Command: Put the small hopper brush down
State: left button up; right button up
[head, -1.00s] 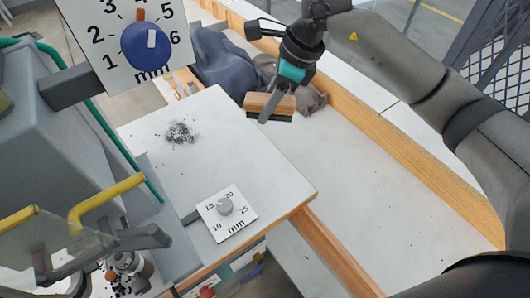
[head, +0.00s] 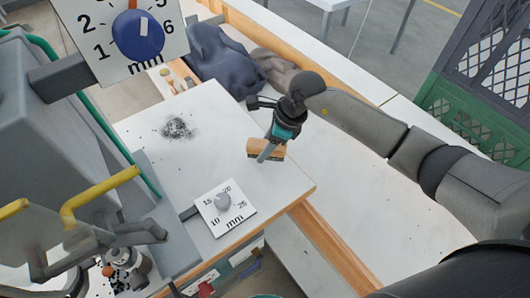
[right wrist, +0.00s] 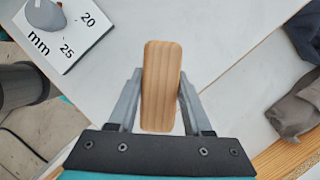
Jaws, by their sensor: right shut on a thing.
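The small hopper brush (head: 267,149) has a pale wooden back and a dark underside edge. It also shows in the right wrist view (right wrist: 161,86), where its wooden back sits between both fingers. My right gripper (head: 265,152) is shut on the brush and holds it over the right part of the white table plate (head: 190,175). I cannot tell how high above the plate the brush is. My left gripper is not clearly in view.
A 10–25 mm dial plate (head: 225,208) stands at the table's near edge. Dark debris (head: 178,128) lies on the plate. A blue mm dial (head: 138,35) and the grey press (head: 60,120) with yellow handles are at left. Crumpled cloths (head: 225,62) lie behind.

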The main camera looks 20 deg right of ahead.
jog(key=shift+f, duration=1.35)
jog(key=shift+f+b, duration=0.2)
jog(key=shift+b, duration=0.1)
jog(key=o, duration=1.2)
jog(key=shift+r, duration=0.2)
jog(key=shift+d+r, duration=0.15)
jog(key=shift+r, duration=0.2)
jog(key=p+v, duration=0.1)
jog(key=v, duration=1)
jog(key=shift+s+r, duration=0.1)
jog(key=shift+r, duration=0.1)
